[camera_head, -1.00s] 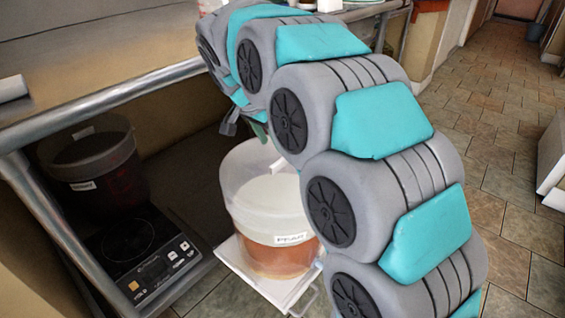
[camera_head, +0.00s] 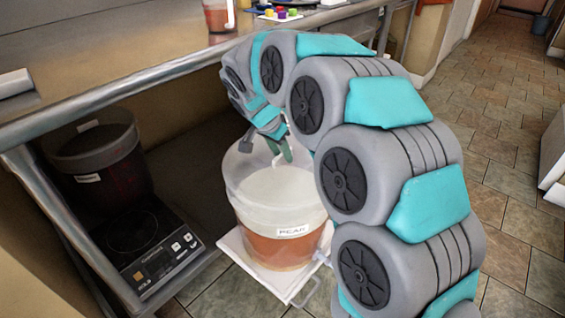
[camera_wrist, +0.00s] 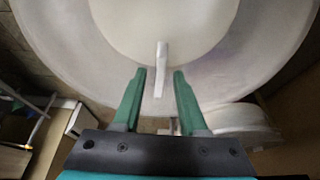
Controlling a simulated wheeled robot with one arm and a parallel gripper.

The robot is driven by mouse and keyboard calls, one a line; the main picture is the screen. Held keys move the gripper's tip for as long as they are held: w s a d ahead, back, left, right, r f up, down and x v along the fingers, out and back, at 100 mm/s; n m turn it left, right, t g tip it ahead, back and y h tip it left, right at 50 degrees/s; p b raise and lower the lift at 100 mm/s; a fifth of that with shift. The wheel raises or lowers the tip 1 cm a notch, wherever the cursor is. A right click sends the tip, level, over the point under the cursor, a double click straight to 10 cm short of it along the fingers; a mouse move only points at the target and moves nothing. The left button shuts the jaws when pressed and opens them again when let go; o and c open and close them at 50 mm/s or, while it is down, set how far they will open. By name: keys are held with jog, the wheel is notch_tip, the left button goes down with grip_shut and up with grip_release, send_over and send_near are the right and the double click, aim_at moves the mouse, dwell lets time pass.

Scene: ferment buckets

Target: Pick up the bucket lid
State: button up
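The lid also fills the upper middle of the wrist view (camera_wrist: 205,25). My gripper (camera_wrist: 160,73) is open, its green fingers apart, one on each side of the handle in that view. The fingers look clear of the handle; the exact height gap cannot be told. In the head view my gripper (camera_head: 281,152) is above the bucket, partly hidden by my arm.
A dark lidded bucket (camera_head: 105,175) stands under the metal counter (camera_head: 150,45) at left, by a black hotplate (camera_head: 140,235). The counter edge is close to my arm. A jug of red liquid (camera_head: 218,18) and coloured small items are on the counter. Tiled floor (camera_head: 500,220) lies open at right.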

grip_shut()
dwell(1.2)
